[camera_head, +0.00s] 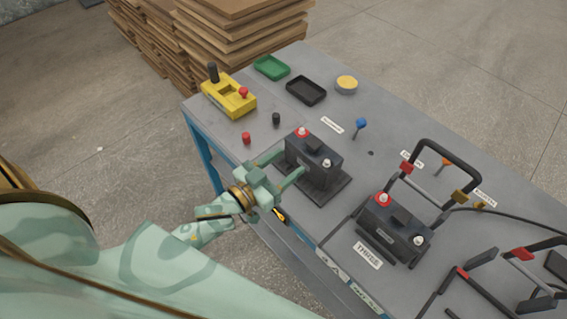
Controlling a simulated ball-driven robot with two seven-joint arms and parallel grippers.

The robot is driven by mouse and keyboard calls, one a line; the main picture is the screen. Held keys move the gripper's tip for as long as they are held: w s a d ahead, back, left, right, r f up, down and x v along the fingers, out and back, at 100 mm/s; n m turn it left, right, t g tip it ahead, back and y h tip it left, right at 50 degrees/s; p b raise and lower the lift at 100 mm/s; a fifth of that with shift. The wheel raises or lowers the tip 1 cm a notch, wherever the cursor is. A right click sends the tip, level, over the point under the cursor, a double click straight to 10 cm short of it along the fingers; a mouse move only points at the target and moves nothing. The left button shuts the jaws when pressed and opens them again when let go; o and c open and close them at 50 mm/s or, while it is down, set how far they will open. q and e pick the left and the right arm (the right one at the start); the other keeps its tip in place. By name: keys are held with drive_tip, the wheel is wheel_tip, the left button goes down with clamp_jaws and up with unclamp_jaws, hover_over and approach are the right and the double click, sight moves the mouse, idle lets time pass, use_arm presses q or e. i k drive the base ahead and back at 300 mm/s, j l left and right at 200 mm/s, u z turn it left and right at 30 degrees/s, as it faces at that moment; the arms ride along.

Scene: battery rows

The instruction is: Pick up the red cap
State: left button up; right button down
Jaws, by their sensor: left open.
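A small red cap (246,138) stands on the grey table (215,134) near its left edge. A similar black cap (276,118) stands a little to its right and farther back. My left gripper (290,164) is open, with its two pale green fingers spread at the near side of a dark battery (314,158). I cannot tell whether the fingers touch the battery. The red cap is beyond the gripper, up and to the left in the picture, and clear of the fingers. My right gripper is not in view.
A yellow box (229,102) with a black handle and red knob stands behind the caps. Green (271,67) and black (306,90) trays lie farther back. A second battery (391,232) and cable clamps crowd the right. Bare table surrounds the caps.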

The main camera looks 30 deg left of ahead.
sight(246, 137)
drive_tip(key=u, duration=1.2)
